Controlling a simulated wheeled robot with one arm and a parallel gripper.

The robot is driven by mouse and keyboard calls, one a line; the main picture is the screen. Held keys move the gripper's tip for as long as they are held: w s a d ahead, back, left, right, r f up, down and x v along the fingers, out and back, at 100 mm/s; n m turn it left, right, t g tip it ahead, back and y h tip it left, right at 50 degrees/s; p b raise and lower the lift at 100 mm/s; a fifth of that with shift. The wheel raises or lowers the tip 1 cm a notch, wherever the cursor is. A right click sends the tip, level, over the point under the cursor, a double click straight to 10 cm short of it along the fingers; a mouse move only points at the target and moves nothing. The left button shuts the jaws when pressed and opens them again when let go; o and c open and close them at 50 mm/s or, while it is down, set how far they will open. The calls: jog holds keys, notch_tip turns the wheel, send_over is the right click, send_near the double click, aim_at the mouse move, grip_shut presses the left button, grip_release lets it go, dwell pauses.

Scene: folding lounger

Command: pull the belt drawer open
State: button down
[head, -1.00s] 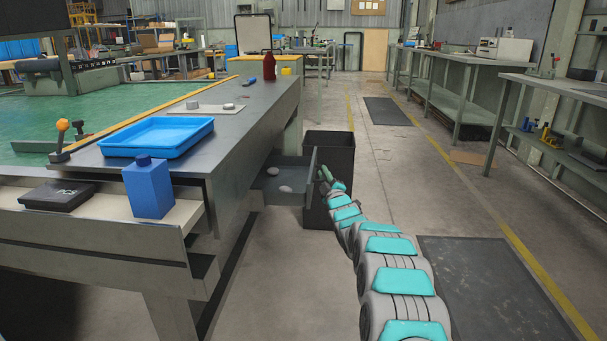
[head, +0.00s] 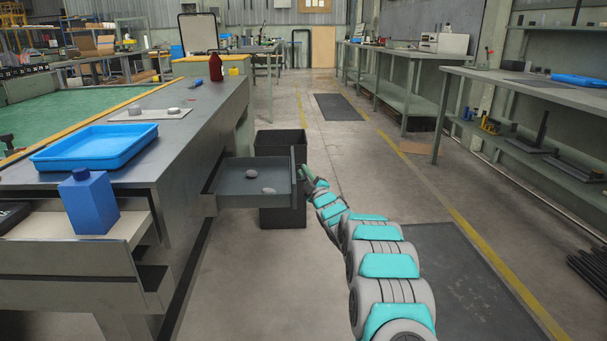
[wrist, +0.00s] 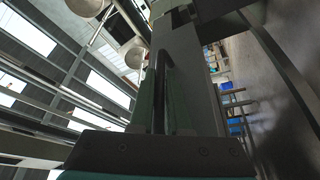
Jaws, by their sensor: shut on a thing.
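The belt drawer (head: 236,197) is a dark grey tray that sticks out from the right side of the long workbench (head: 172,140). It stands open, with two pale rounded lumps (head: 251,174) inside. My gripper (head: 304,171) is at the outer face of the drawer's front panel (head: 298,180). In the wrist view the two greenish fingers (wrist: 165,98) are close together, shut at a grey part of the drawer front (wrist: 178,52).
A dark bin (head: 283,217) stands on the floor just behind the drawer. A blue tray (head: 97,147) and a red bottle (head: 215,67) are on the bench top. A blue container (head: 90,203) stands at the near left. The floor to the right of my arm is open, with a dark mat (head: 440,270).

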jog(key=c, duration=1.2)
grip_release()
jog(key=shift+o, duration=0.2)
jog(key=shift+d, duration=0.1)
jog(key=shift+s+d+f, duration=0.1)
jog(key=shift+s+d, duration=0.05)
jog(key=shift+s, duration=0.4)
jog(key=v, duration=0.6)
jog(key=shift+s+f, duration=0.15)
jog(key=shift+s, duration=0.1)
